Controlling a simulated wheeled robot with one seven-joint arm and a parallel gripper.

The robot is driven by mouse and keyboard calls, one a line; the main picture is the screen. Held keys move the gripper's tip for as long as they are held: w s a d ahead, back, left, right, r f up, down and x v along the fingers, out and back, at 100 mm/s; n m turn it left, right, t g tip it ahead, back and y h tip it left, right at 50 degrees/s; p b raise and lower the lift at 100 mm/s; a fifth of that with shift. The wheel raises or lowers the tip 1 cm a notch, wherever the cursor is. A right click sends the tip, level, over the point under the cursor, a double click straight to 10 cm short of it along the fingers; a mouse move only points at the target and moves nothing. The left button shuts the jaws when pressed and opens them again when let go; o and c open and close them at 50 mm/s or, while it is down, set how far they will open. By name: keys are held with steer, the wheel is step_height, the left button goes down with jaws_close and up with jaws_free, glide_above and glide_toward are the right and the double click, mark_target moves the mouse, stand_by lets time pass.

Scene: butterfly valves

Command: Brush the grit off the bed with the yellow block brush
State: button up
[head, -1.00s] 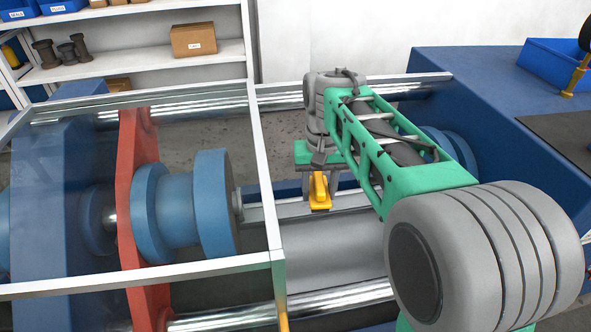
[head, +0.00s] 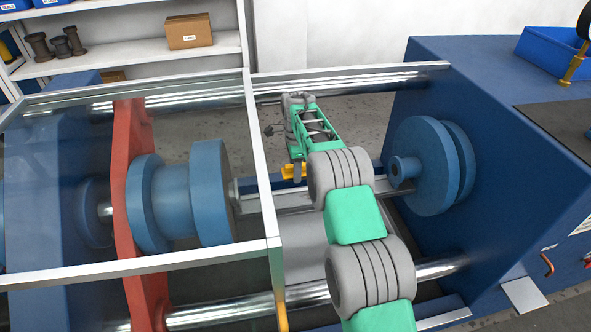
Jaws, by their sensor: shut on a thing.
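The yellow block brush (head: 290,171) is partly in view in the head view, just below the end of my arm. My gripper (head: 297,166) is shut on it, though my own wrist and arm links hide most of the jaws. The bed (head: 300,235) is the grey surface between the steel rails, below and in front of the brush. My arm covers its right part. I cannot make out any grit on it, and I cannot tell if the brush touches a surface.
A framed clear guard (head: 262,180) stands close left of my arm, over blue flanged parts (head: 208,190) and a red plate (head: 128,190). A blue flange (head: 425,165) and blue housing (head: 500,190) are at right. Steel tie bars (head: 400,75) run behind.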

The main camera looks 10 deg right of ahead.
step_height(320, 180, down, 10)
steer(key=b, duration=0.5)
steer(key=shift+r, duration=0.15)
steer(key=shift+f+b, duration=0.35)
steer(key=shift+f, duration=0.1)
stand_by(1.0)
steer(key=shift+d, duration=7.55)
steer(key=shift+a, duration=0.1)
steer(key=shift+a, duration=7.45)
